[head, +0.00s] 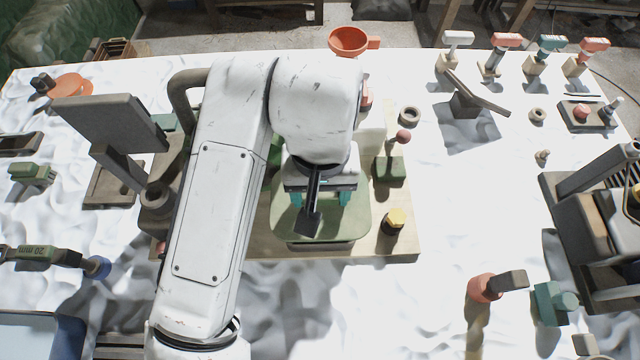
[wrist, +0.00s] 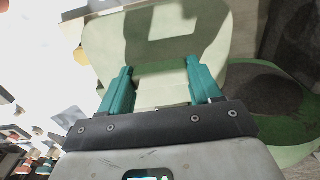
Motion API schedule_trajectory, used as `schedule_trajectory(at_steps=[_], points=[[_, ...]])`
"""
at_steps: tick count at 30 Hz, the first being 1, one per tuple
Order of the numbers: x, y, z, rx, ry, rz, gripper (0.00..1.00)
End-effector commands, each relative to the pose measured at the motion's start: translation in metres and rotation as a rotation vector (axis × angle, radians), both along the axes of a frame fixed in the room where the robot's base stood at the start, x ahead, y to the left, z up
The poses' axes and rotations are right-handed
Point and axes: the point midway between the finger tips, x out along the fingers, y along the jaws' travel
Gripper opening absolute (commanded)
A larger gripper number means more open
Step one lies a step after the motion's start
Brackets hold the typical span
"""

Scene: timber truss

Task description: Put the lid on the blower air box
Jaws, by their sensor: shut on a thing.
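My gripper (head: 320,198) has its two teal fingers shut on the lid, a pale green rounded plate (head: 338,224). In the wrist view the fingers (wrist: 160,88) stand apart with part of the lid (wrist: 105,42) between them. A darker green body with a rounded rim, apparently the blower air box (wrist: 295,150), shows at the right of the wrist view, with a dark area inside. The lid covers part of it there. In the head view my arm hides most of the box, and I cannot tell whether the lid touches it.
A wooden board (head: 400,238) lies under the work. On it, a yellow-topped knob (head: 396,218) and a green block with a red ball (head: 390,170) stand to the right. A dark grey panel (head: 110,112) rises at left. White table is clear at lower centre-right.

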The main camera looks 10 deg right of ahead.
Motion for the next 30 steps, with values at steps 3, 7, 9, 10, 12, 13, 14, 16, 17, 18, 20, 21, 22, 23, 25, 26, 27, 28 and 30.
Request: schedule_trajectory(at_steps=[3, 7, 9, 10, 12, 13, 14, 16, 17, 18, 20, 21, 22, 23, 25, 26, 27, 28, 30], points=[[0.0, 0.0, -0.015, -0.001, 0.0, 0.0, 0.33], [0.0, 0.0, -0.026, 0.0, 0.0, 0.001, 0.33], [0.0, 0.0, -0.033, -0.001, 0.0, 0.001, 0.33], [0.0, 0.0, -0.035, -0.001, 0.0, 0.001, 0.33], [0.0, 0.0, -0.041, -0.001, 0.0, 0.001, 0.33], [0.0, 0.0, -0.043, -0.001, 0.0, 0.001, 0.33], [0.0, 0.0, -0.045, -0.001, 0.0, 0.001, 0.33], [0.0, 0.0, -0.049, 0.0, 0.0, 0.0, 0.33], [0.0, 0.0, -0.051, 0.0, 0.0, 0.0, 0.33], [0.0, 0.0, -0.052, 0.0, 0.0, 0.0, 0.33], [0.0, 0.0, -0.054, 0.0, 0.0, 0.0, 0.33], [0.0, 0.0, -0.055, 0.0, 0.0, 0.0, 0.33], [0.0, 0.0, -0.056, 0.0, 0.0, 0.0, 0.33], [0.0, 0.0, -0.056, 0.0, 0.0, 0.0, 0.33], [0.0, 0.0, -0.057, 0.0, 0.0, 0.0, 0.33], [0.0, 0.0, -0.057, 0.0, 0.0, 0.0, 0.33], [0.0, 0.0, -0.057, 0.0, 0.0, 0.0, 0.33], [0.0, 0.0, -0.057, 0.0, 0.0, 0.0, 0.33], [0.0, 0.0, -0.057, 0.0, 0.0, 0.0, 0.33]])
